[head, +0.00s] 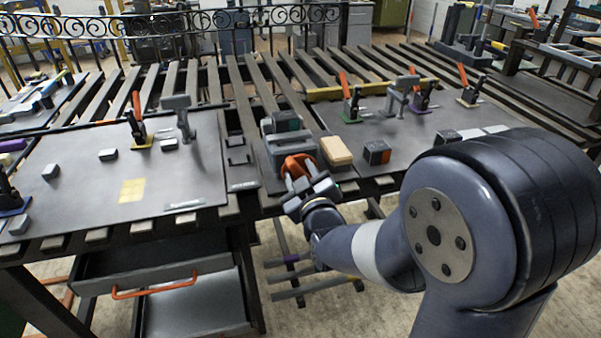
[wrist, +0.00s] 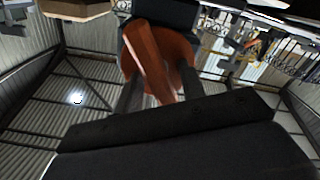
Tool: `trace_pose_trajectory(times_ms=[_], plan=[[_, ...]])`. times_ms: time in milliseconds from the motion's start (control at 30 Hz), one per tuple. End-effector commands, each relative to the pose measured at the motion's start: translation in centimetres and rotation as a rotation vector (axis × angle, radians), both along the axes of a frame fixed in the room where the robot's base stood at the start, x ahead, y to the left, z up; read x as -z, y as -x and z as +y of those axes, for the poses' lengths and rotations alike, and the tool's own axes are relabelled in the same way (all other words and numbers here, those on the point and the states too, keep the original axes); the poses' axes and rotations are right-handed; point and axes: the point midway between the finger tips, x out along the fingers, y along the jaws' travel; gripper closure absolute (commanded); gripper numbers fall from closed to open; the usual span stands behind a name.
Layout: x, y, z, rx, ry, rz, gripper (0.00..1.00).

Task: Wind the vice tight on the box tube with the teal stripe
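The grey vice (head: 291,147) stands at the front edge of the middle table. A dark box tube (head: 285,122) with a teal part and a reddish end sits at the top of its jaws. I cannot tell how tightly the jaws hold it. The vice's orange handle (head: 298,165) faces me. My gripper (head: 301,180) is at the handle, with one finger on each side of it. In the wrist view the orange handle (wrist: 152,62) lies between the dark fingers (wrist: 160,88), which appear to close on its round part. The vice body is mostly hidden there.
A tan block (head: 336,151) and a dark block with red and green marks (head: 377,153) lie right of the vice. Toggle clamps with orange levers (head: 137,122) stand on both side plates. An open drawer (head: 150,268) juts out below left.

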Motion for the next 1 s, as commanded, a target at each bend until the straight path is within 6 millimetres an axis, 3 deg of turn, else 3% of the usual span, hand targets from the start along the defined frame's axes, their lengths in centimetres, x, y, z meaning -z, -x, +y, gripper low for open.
trace_pose_trajectory(times_ms=[133, 600, 1000], plan=[[-0.01, 0.01, -0.01, 0.000, 0.000, 0.000, 0.62], [-0.04, 0.03, -0.02, 0.000, 0.000, -0.001, 1.00], [0.03, 0.03, -0.04, 0.000, -0.011, 0.002, 1.00]])
